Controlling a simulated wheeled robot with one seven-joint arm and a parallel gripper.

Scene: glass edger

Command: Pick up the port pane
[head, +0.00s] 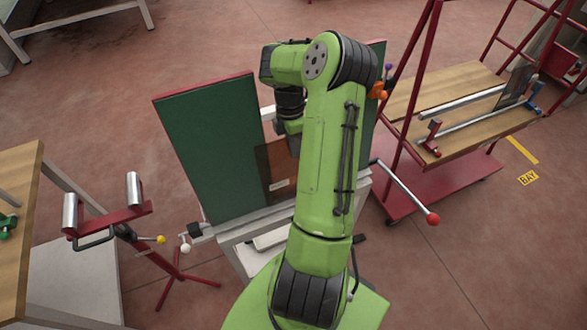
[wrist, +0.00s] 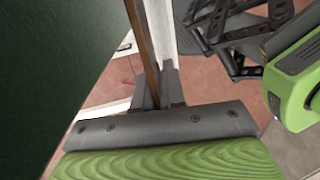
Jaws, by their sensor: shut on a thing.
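The port pane (head: 277,168) is a brown, see-through sheet with a small pale label low on its face. In the head view it stands upright between two dark green panels, its right part hidden behind my arm. In the wrist view the pane (wrist: 143,45) shows edge-on as a thin brown strip running down between my fingers. My gripper (wrist: 158,88) is shut on the pane's edge. In the head view the fingers are hidden behind my arm. I cannot tell whether the pane's lower edge touches the machine.
A large green panel (head: 205,145) with a red top edge stands close on the left. A pale upright post (wrist: 160,28) is right beside the pane. A red rack with a wooden shelf (head: 455,90) stands at right. A red roller stand (head: 125,215) is at lower left.

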